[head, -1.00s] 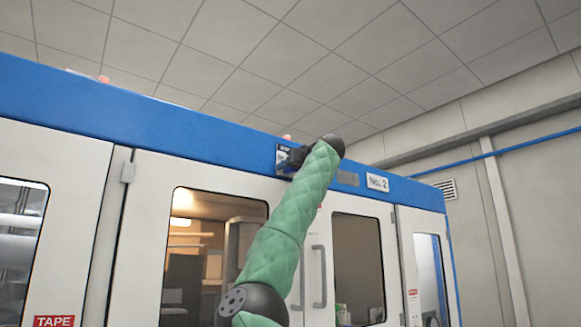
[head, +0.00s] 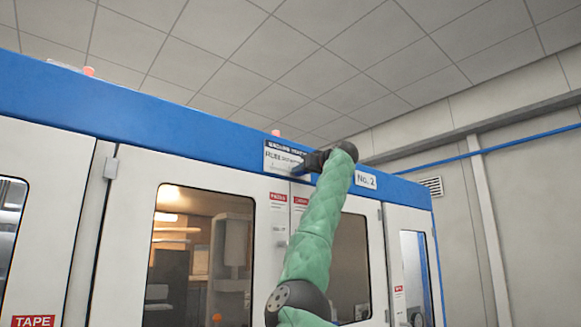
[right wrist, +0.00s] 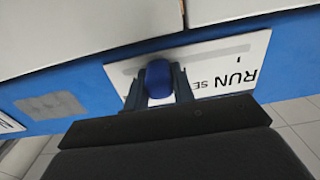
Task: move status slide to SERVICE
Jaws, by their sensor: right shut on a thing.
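The white status plate (head: 272,158) is on the blue band above the doors in the head view. In the right wrist view the plate (right wrist: 215,58) appears turned around, with "RUN" and the letters "SE" readable; a finger hides the rest of that word. The blue slide knob (right wrist: 158,80) sits over a pale slot in the plate. My right gripper (right wrist: 160,88) is shut on the knob, one finger on each side. In the head view my right gripper (head: 304,164) covers the plate's right end. My left gripper is not in view.
The blue band (head: 130,107) runs along the top of the white enclosure. A "No. 2" sign (head: 366,180) is just right of my right arm. Doors with windows (head: 203,250) lie below. A grey plate (right wrist: 50,106) shows beside the status plate in the wrist view.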

